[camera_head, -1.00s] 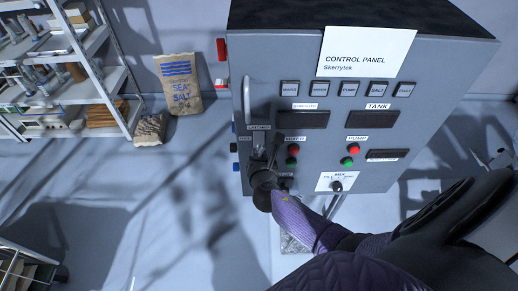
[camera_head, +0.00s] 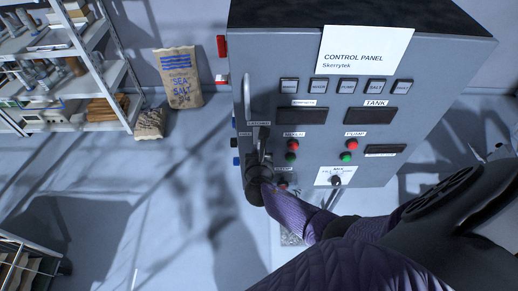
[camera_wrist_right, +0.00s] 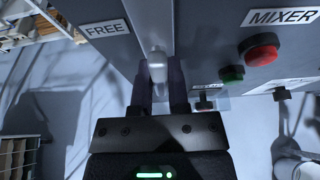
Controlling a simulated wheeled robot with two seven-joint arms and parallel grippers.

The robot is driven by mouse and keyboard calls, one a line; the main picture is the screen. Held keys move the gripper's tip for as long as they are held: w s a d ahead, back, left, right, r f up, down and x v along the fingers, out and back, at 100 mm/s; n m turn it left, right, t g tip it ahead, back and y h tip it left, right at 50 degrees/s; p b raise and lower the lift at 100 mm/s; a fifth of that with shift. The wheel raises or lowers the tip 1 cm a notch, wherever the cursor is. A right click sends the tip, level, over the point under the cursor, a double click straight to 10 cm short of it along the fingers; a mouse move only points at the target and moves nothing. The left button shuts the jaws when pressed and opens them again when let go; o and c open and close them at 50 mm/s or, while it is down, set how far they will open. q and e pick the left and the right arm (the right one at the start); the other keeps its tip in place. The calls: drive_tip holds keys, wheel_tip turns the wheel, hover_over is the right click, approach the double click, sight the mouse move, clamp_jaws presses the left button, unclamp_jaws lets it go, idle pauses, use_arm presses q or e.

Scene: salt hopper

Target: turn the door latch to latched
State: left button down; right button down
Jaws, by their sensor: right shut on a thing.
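The door latch is on the left front edge of the grey control panel. In the right wrist view, the light grey end of the latch (camera_wrist_right: 157,66) sits between the two fingers of my right gripper (camera_wrist_right: 159,88), which is shut on it. In the head view my right gripper (camera_head: 262,160) is at the panel's lower left, just below the LATCHED label (camera_head: 258,123). It hides much of the latch there. The FREE label (camera_wrist_right: 105,29) is up and left of the latch in the wrist view. My left gripper is not in view.
A vertical door handle (camera_head: 247,98) is above the latch. Red and green MIXER buttons (camera_wrist_right: 260,54) lie close to the right of my gripper.

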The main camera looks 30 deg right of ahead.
drive_tip(key=c, duration=0.6)
unclamp_jaws()
drive_tip(key=shift+s, duration=0.1)
drive_tip(key=p+v, duration=0.2)
drive_tip(key=v, duration=0.7)
drive_tip(key=shift+s+a+r+p, duration=0.15)
drive_tip(key=shift+s+a+p, duration=0.1)
drive_tip(key=shift+s+p, duration=0.05)
